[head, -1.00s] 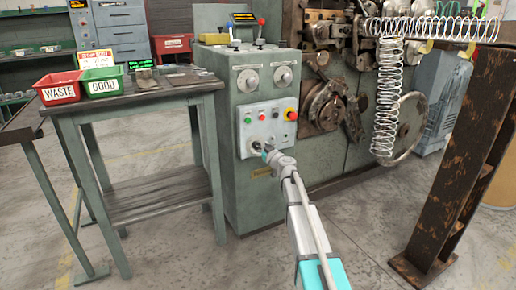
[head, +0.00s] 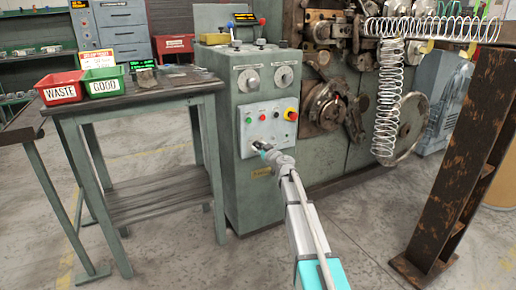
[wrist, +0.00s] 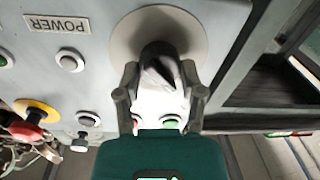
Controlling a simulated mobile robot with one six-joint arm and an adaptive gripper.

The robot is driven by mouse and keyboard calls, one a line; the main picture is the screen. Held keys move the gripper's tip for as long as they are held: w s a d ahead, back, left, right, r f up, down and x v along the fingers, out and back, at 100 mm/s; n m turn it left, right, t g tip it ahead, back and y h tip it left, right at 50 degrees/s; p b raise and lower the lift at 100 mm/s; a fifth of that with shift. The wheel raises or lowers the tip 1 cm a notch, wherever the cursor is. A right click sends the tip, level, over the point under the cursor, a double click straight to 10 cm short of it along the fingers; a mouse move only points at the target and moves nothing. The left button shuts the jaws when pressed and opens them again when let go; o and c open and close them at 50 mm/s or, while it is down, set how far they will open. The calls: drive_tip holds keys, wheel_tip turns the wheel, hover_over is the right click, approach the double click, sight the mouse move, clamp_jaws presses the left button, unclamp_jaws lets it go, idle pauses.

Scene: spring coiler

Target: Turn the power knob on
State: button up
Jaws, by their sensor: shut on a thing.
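The power knob (wrist: 160,92) stands out from a round plate (wrist: 192,28) at the top middle of the wrist view. A "POWER" label (wrist: 57,24), upside down, is on the panel to its left. My gripper (wrist: 159,76) is shut on the knob, with one finger on each side of it. In the head view, my gripper (head: 258,147) is at the lower part of the control panel (head: 270,112), and it mostly hides the knob. The knob's exact turn position is hard to tell.
A red emergency button (head: 291,114) on yellow and several small buttons share the panel. The work table (head: 160,93) with red (head: 60,88) and green (head: 103,82) bins stands left. A rusty post (head: 465,150) stands right. The floor between is clear.

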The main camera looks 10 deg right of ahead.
drive_tip(key=shift+a, duration=0.1)
drive_tip(key=shift+m, duration=1.3)
drive_tip(key=m+b, duration=0.1)
drive_tip(key=m, duration=0.5)
drive_tip(key=shift+f+t, duration=0.1)
drive_tip(key=shift+t, duration=0.2)
drive_tip(key=m, duration=0.9)
drive_tip(key=shift+m+h+b, duration=0.3)
drive_tip(key=shift+m, duration=0.1)
